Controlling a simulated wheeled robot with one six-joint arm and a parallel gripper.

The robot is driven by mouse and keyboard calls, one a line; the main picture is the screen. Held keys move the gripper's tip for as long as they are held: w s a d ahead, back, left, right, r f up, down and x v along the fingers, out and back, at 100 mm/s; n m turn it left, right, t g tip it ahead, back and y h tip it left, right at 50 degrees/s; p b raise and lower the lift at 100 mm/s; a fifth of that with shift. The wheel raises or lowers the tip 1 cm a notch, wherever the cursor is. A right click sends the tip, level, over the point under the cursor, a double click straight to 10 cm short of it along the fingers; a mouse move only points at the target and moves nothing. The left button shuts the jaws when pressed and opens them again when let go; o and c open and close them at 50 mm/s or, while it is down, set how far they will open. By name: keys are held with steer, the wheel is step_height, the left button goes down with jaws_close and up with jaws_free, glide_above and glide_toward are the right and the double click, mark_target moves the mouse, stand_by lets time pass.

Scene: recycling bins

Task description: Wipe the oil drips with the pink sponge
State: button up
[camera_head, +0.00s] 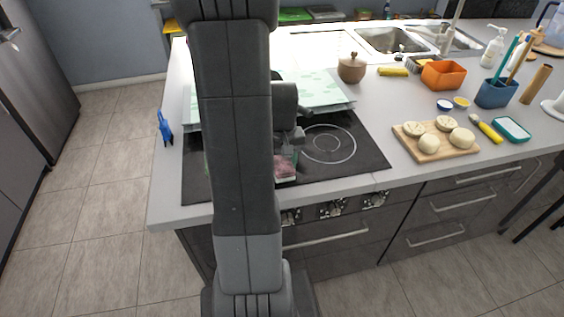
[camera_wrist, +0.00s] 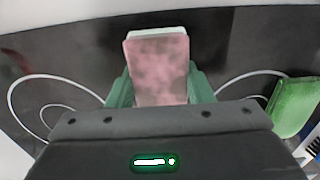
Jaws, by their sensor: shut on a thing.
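The pink sponge (camera_wrist: 158,68) is in the middle of the wrist view, with a pale layer at its far edge. My gripper (camera_wrist: 160,90) is shut on it, a green finger on each side. In the head view the sponge (camera_head: 285,170) shows partly beside my arm, low over the front part of the black cooktop (camera_head: 352,168). I cannot tell whether it touches the glass. My gripper (camera_head: 290,152) is partly hidden there by my arm. No oil drips can be made out; part of the cooktop is hidden behind my arm.
A green object (camera_wrist: 296,105) lies at the right of the wrist view. A pale green patterned board (camera_head: 318,92) lies behind the cooktop. A wooden board with dough balls (camera_head: 436,148) stands to the right. A blue item (camera_head: 165,128) is at the counter's left edge.

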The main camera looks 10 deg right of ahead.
steer(key=shift+r+p, duration=2.4)
steer(key=shift+r, duration=1.05)
steer(key=shift+f, duration=0.1)
